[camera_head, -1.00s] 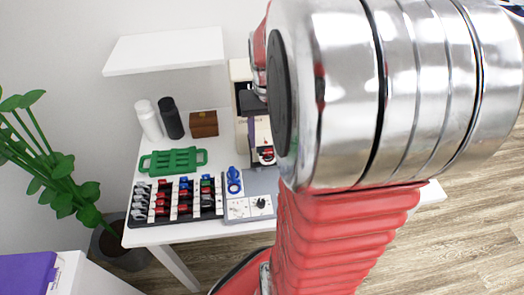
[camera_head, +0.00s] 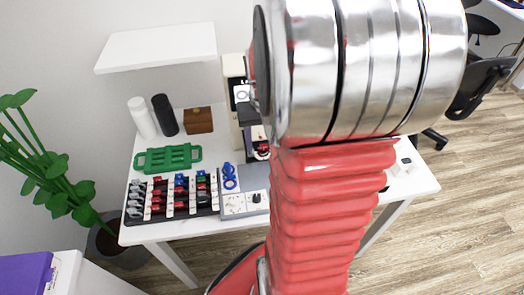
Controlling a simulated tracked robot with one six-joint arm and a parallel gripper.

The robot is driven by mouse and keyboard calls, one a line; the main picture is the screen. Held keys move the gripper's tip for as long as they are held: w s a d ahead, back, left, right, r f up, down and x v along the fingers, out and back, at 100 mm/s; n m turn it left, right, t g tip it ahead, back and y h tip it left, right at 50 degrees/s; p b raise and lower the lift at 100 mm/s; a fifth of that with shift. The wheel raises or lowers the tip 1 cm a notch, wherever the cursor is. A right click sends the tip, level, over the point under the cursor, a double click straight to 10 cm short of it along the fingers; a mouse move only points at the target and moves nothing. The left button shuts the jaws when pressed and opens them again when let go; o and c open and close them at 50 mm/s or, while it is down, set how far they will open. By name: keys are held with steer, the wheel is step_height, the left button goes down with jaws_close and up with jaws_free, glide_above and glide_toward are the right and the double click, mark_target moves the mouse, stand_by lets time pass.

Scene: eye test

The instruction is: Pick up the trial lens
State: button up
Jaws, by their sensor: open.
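A black rack (camera_head: 207,214) at the front left of the white table holds rows of small lens-like pieces with red, blue, green, black and pale grips. Trial lenses (camera_head: 180,190) seem to be among these pieces, but I cannot tell which one the task means. A blue object with ring shapes (camera_head: 229,176) lies right of the rack, apart from it. My gripper is not in view; my large silver and red arm fills the middle of the picture and hides part of the table.
A green slotted tray (camera_head: 152,168) lies behind the rack. White (camera_head: 142,117) and black (camera_head: 164,115) bottles and a brown box (camera_head: 198,120) stand behind it. A grey panel with dials (camera_head: 233,206) and a tall cream device (camera_head: 235,68) are to the right. A white shelf (camera_head: 155,47) overhangs the back.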

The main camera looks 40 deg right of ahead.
steer(key=shift+c, duration=0.3)
steer(key=c, duration=1.1)
